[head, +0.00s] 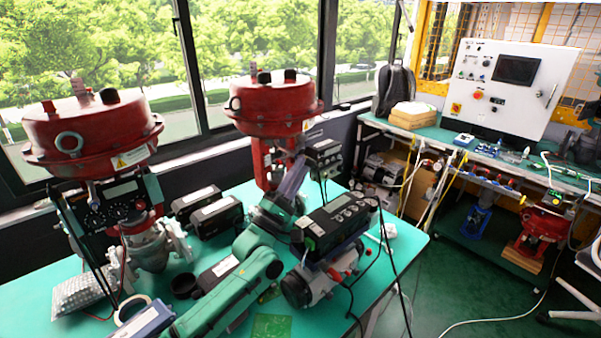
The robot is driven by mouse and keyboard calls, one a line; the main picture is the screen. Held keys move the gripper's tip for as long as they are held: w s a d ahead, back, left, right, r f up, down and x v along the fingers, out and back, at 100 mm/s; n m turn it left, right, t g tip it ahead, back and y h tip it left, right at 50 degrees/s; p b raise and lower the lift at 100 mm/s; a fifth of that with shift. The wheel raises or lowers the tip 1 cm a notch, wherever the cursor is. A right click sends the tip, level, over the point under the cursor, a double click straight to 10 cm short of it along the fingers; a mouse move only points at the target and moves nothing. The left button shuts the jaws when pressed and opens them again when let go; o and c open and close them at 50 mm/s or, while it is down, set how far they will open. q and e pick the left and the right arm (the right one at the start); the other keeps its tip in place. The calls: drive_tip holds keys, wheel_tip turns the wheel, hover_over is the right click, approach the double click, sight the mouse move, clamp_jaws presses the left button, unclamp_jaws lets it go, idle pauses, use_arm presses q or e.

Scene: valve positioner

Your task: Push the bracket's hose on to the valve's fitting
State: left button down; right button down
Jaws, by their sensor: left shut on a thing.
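The middle valve (275,105) has a red domed actuator and stands on the teal bench. A small grey and black unit (323,156) sits on its right side. My left gripper (301,158) reaches up beside the valve's yoke, close to this unit. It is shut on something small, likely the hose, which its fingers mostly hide. I cannot make out the fitting or whether the hose touches it. A second red valve (90,130) stands at the left with a positioner on its front. My right gripper is not in view.
A black positioner with a display (335,222) stands right of my left arm, with dark cables hanging off the bench (395,262). Black boxes (215,215) stand behind the arm. Bubble wrap (82,291) and a tape roll (134,308) lie front left. A control cabinet (515,75) stands back right.

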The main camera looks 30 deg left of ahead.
use_arm(q)
drive_tip(key=shift+w+a+b, duration=0.25)
drive_tip(key=shift+a+b, duration=0.3)
drive_tip(key=shift+a, duration=0.15)
idle(0.8)
drive_tip(key=c, duration=0.7)
unclamp_jaws()
drive_tip(key=shift+o, duration=0.2)
drive_tip(key=b+v, duration=0.4)
drive_tip(key=v, duration=1)
drive_tip(key=shift+s+f+b, duration=0.2)
drive_tip(key=shift+s+b, duration=0.05)
drive_tip(key=shift+b, duration=0.15)
